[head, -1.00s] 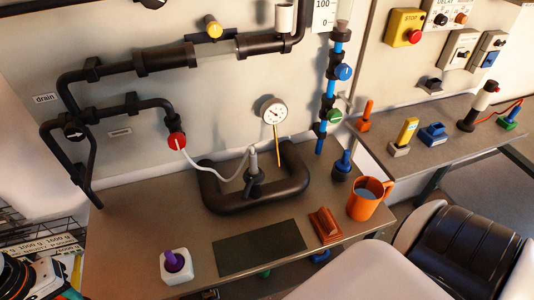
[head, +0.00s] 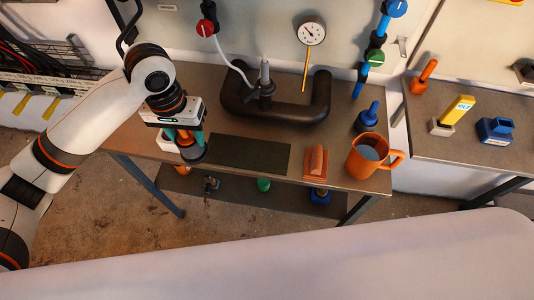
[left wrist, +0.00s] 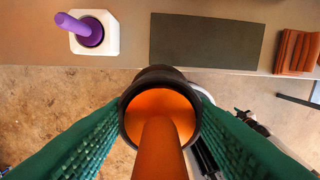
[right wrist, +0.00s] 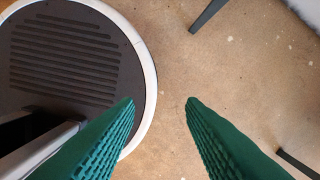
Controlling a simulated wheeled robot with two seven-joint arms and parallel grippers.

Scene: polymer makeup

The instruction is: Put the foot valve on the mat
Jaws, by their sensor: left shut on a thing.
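The mat (head: 249,154) is a flat dark rectangle lying bare on the table near its front edge. It also shows at the top of the left wrist view (left wrist: 206,40). My left gripper (head: 184,136) is shut on a dark, round-rimmed piece (head: 193,154) with an orange inside and orange stem (left wrist: 160,150), apparently the foot valve. It is held left of the mat, in front of the white block in the head view; its underside is hidden. My right gripper (right wrist: 160,102) is open and empty over the floor.
A white block with a purple peg (left wrist: 92,32) stands left of the mat. An orange-brown block (head: 316,163) and an orange mug (head: 370,157) stand to its right. A black pipe loop (head: 280,112) lies behind it. A lower shelf (head: 230,188) holds small parts.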

